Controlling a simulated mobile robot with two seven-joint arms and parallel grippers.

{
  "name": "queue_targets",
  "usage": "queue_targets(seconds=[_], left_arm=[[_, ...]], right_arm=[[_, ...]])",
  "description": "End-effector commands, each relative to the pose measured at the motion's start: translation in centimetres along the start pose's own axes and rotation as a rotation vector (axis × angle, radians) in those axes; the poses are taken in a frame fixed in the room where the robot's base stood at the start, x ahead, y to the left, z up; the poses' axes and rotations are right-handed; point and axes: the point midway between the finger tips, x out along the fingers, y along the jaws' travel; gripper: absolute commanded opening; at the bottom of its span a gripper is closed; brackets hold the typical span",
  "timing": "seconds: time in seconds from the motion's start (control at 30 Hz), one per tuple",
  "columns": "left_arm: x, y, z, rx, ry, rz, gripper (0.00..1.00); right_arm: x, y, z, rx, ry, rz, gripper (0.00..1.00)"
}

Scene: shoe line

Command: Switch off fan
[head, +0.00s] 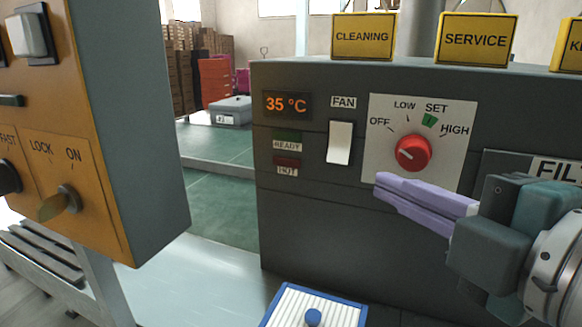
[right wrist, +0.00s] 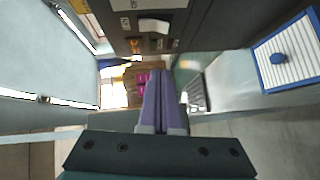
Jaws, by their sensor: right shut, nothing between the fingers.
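The fan switch (head: 339,143) is a white rocker below the FAN label (head: 343,102) on the dark grey machine panel. It also shows near the top of the right wrist view (right wrist: 153,26). My right gripper (head: 380,187) is in front of the panel, to the right of and below the switch, apart from it. Its purple fingers are shut together and empty, pointing left. My left gripper is not in view.
A red knob (head: 413,153) with OFF, LOW, SET and HIGH marks sits just above my fingers. An orange control box (head: 100,150) with a key switch stands at left. A blue-edged tray (head: 290,305) with a blue knob lies below. Open space separates box and panel.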

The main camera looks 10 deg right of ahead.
Motion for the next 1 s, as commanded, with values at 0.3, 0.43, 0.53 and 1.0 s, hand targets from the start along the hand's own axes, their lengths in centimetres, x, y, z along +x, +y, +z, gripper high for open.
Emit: queue_targets(seconds=[0.3,0.43,0.53,1.0], left_arm=[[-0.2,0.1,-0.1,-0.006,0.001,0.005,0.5],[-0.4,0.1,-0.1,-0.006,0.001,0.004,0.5],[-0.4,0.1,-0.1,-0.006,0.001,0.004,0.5],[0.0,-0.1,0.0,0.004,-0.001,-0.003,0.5]], right_arm=[[0.8,0.1,0.1,0.001,-0.003,0.001,0.0],[2.5,0.2,0.1,0.002,-0.003,0.003,0.0],[4.5,0.2,0.1,0.003,-0.004,0.003,0.0],[12.1,-0.1,2.1,0.0,-0.004,-0.001,0.0]])
